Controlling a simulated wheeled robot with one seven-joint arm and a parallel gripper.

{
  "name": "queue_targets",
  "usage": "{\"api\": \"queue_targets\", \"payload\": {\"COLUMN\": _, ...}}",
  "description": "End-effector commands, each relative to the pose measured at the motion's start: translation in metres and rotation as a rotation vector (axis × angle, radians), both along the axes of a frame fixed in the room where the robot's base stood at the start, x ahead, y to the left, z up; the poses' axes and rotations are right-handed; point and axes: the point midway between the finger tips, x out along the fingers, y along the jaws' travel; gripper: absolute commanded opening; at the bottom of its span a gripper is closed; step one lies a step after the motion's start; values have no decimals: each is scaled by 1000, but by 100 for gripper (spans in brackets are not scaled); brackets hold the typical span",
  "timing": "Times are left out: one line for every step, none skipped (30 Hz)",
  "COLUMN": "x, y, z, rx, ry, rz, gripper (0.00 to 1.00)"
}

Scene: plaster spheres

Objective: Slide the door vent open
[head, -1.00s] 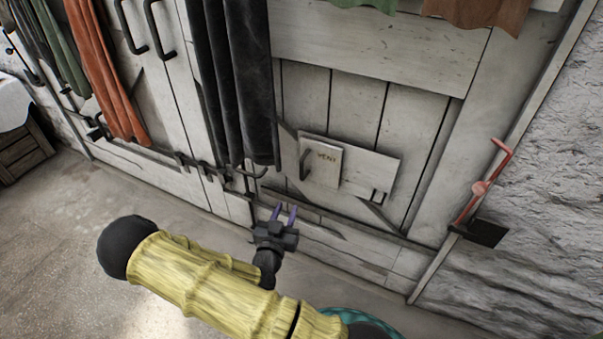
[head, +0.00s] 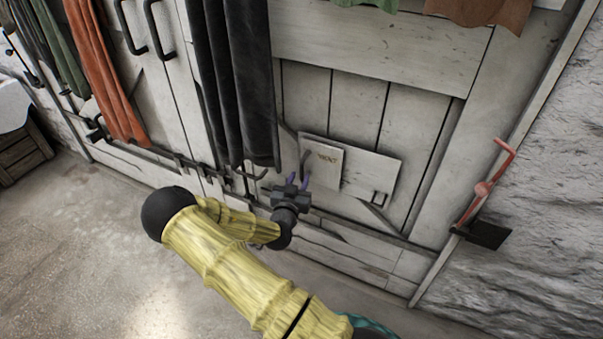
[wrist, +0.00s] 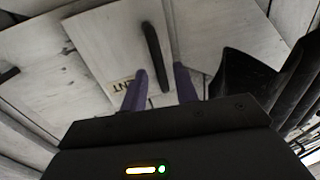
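The door vent (head: 331,171) is a white square plate marked "VENT", low on the pale plank door, over a wider plate (head: 370,176). It has a dark upright bar handle (head: 305,159) at its left side. My gripper (head: 291,181) is open, just below and in front of the handle. In the wrist view the vent plate (wrist: 105,45) fills the middle. The dark handle (wrist: 153,55) shows in the gap between the two purple fingers of my gripper (wrist: 161,76). I cannot tell whether either finger touches it.
A dark cloth (head: 235,80) hangs just left of the vent, close to my gripper. A small dark catch (head: 379,198) is on the wider plate's right end. A red lever (head: 484,187) stands at the right door edge. Open floor (head: 90,240) lies at the left.

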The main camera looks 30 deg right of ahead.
Motion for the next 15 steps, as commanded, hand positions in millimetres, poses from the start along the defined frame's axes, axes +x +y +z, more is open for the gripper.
{"api": "queue_targets", "payload": {"x": 7, "y": -7, "z": -1, "rx": -1, "ry": -2, "rz": -1, "gripper": 30}}
{"api": "queue_targets", "payload": {"x": 11, "y": -10, "z": 0, "rx": -3, "ry": -2, "rz": 1, "gripper": 30}}
{"api": "queue_targets", "payload": {"x": 15, "y": -13, "z": -1, "rx": -1, "ry": -2, "rz": 0, "gripper": 30}}
{"api": "queue_targets", "payload": {"x": 18, "y": -16, "z": -1, "rx": -1, "ry": -1, "rz": 0, "gripper": 30}}
{"api": "queue_targets", "payload": {"x": 21, "y": -18, "z": -1, "rx": -1, "ry": -1, "rz": 1, "gripper": 30}}
{"api": "queue_targets", "payload": {"x": 25, "y": -20, "z": 0, "rx": -1, "ry": 0, "rz": 2, "gripper": 30}}
{"api": "queue_targets", "payload": {"x": 27, "y": -21, "z": 0, "rx": -1, "ry": 0, "rz": 3, "gripper": 30}}
{"api": "queue_targets", "payload": {"x": 28, "y": -22, "z": 0, "rx": -1, "ry": 0, "rz": 3, "gripper": 30}}
{"api": "queue_targets", "payload": {"x": 30, "y": -24, "z": 0, "rx": -1, "ry": 0, "rz": 4, "gripper": 30}}
{"api": "queue_targets", "payload": {"x": 31, "y": -24, "z": 0, "rx": -1, "ry": 1, "rz": 4, "gripper": 30}}
{"api": "queue_targets", "payload": {"x": 31, "y": -24, "z": 0, "rx": -2, "ry": 1, "rz": 4, "gripper": 30}}
{"api": "queue_targets", "payload": {"x": 31, "y": -25, "z": 0, "rx": -2, "ry": 1, "rz": 3, "gripper": 30}}
{"api": "queue_targets", "payload": {"x": 31, "y": -25, "z": 0, "rx": -2, "ry": 1, "rz": 3, "gripper": 30}}
{"api": "queue_targets", "payload": {"x": 31, "y": -25, "z": 0, "rx": -2, "ry": 1, "rz": 3, "gripper": 30}}
{"api": "queue_targets", "payload": {"x": 31, "y": -25, "z": 0, "rx": -2, "ry": 1, "rz": 3, "gripper": 30}}
